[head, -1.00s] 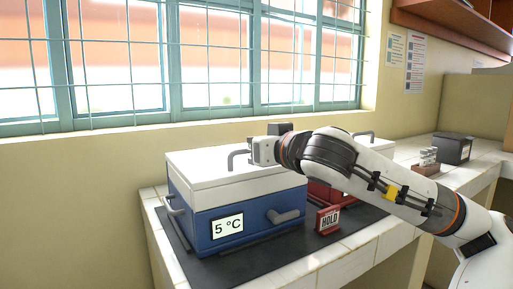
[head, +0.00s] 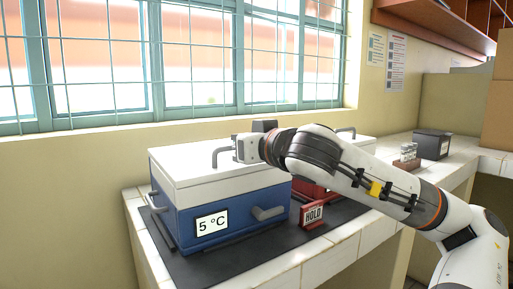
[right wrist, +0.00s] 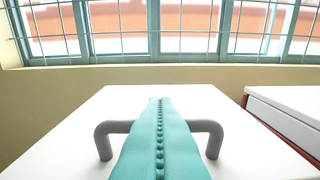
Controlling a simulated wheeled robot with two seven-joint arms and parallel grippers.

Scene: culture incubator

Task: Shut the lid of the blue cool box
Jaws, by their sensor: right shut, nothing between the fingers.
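The blue cool box (head: 240,221) with a "5 °C" label stands on a dark mat, and its white lid (head: 190,166) lies flat and level on top. A grey bar handle (head: 215,158) is on the lid. My right gripper (head: 240,149) is over the lid at the handle. In the right wrist view, the teal fingers (right wrist: 160,112) are shut with nothing between them and lie across the middle of the handle (right wrist: 103,142). I cannot tell if they touch it. My left gripper is not in view.
A red box (head: 308,188) with a white lid stands right of the blue one, partly behind my arm. A red "HOLD" sign (head: 312,215) is in front of it. A dark box (head: 432,144) and a small rack (head: 407,155) stand farther right. The window wall is behind.

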